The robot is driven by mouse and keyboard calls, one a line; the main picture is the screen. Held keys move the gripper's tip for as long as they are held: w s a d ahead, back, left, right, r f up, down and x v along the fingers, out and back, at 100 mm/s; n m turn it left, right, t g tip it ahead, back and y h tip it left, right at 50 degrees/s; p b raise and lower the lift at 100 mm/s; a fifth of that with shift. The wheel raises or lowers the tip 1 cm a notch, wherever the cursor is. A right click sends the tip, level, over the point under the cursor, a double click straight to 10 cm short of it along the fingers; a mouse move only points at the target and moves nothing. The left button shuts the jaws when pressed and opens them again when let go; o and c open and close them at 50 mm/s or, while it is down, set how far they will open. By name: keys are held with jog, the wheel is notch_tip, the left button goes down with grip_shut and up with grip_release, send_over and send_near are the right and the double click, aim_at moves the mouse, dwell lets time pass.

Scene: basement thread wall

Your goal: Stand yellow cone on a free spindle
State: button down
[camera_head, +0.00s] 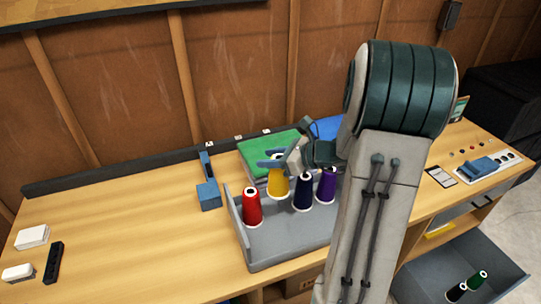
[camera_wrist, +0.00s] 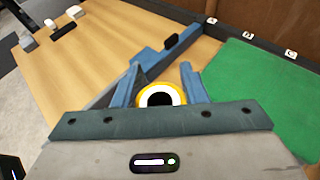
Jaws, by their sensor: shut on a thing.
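The yellow cone (camera_head: 278,186) is upright in my gripper (camera_head: 272,162), at the back left of a grey tray (camera_head: 262,257). In the wrist view the cone's pale top with its dark hole (camera_wrist: 160,94) shows between the two blue fingers of my gripper (camera_wrist: 158,80). I cannot tell whether the cone's base touches the tray. No free spindle shows clearly; my arm hides the tray's right part.
A blue stand (camera_head: 208,196) is left of the tray. A green block (camera_head: 262,147) lies behind the cone. The worktop's left side (camera_head: 130,225) is mostly clear. An open drawer (camera_head: 428,282) at lower right holds black and green cones. The back wall has wooden studs.

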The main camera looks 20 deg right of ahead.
jog(key=shift+f+b, duration=3.2)
jog(key=shift+f, duration=1.05)
jog(key=c, duration=0.8)
grip_release()
